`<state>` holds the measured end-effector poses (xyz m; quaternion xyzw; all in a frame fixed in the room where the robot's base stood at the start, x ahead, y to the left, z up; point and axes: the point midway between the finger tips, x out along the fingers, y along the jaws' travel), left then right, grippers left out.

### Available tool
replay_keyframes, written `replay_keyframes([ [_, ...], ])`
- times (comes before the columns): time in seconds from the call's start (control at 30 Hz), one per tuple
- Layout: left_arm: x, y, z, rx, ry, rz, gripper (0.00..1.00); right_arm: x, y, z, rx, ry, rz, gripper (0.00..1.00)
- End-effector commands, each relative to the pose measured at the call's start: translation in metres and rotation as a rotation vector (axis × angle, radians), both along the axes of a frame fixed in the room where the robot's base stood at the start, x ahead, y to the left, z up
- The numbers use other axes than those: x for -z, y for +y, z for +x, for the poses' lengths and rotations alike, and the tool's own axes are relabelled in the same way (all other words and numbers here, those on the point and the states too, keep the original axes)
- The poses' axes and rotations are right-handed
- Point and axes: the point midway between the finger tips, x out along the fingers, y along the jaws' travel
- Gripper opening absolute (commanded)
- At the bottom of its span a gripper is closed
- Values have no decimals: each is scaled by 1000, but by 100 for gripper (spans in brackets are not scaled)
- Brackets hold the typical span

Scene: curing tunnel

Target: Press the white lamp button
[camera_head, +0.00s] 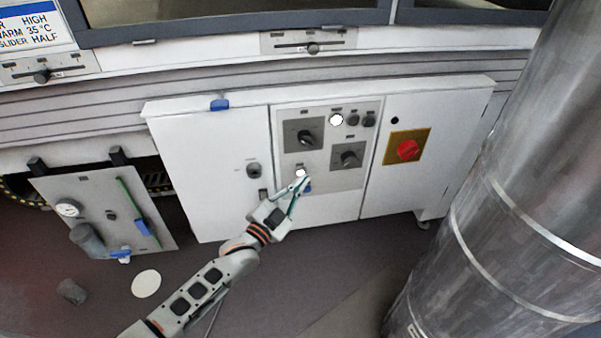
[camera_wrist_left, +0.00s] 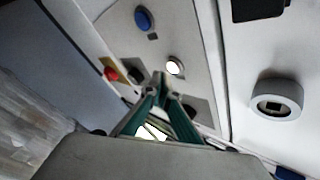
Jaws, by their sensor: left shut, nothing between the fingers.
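A white, brightly lit round button (camera_head: 300,173) sits low on the grey control panel (camera_head: 345,181) of the white cabinet. It also shows in the wrist view (camera_wrist_left: 175,67), just beside my fingertips. My left gripper (camera_head: 301,183) is shut and empty, with its green fingers pointing at the panel just below this button in the head view. I cannot tell whether the tips touch the panel. A blue button (camera_wrist_left: 143,19) is close by, partly hidden by the fingers in the head view. A second lit white round lamp (camera_head: 336,119) is at the panel's top. My right gripper is not in view.
Two dark rotary knobs (camera_head: 306,138) (camera_head: 349,156) are on the panel, and a red knob on a yellow plate (camera_head: 407,149) is to its right. A large metal cylinder (camera_head: 505,190) stands at the right. A grey gauge panel (camera_head: 104,213) is at the left.

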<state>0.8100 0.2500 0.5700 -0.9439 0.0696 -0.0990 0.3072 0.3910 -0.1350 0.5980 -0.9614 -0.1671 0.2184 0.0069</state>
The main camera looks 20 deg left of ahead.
Motion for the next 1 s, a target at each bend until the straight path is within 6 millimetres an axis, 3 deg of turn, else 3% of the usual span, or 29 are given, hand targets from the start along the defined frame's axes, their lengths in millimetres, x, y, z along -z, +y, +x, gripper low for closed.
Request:
replay_keyframes([
  [1.0,0,5,7,0,0,0,0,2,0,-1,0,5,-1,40],
])
